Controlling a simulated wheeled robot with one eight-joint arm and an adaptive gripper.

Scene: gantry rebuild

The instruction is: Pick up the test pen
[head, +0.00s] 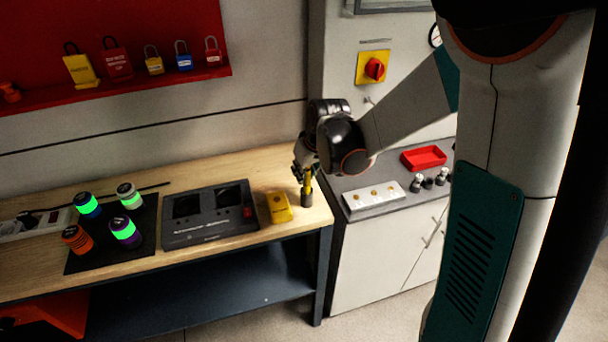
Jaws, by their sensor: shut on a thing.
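The test pen (308,186) is a thin yellow stick near the right end of the wooden workbench. It is upright, and its lower end meets a small dark brown cylindrical holder (306,200). I cannot tell whether its tip is inside the holder or just above it. My gripper (304,173) points down from above and is shut on the pen's upper part, which the fingers mostly hide.
A yellow padlock-like block (279,208) lies just left of the holder. Further left are a dark two-bay station (210,238) and a black mat (82,262) with several cylinders. A grey cabinet (380,238) with a red tray (423,158) stands to the right.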

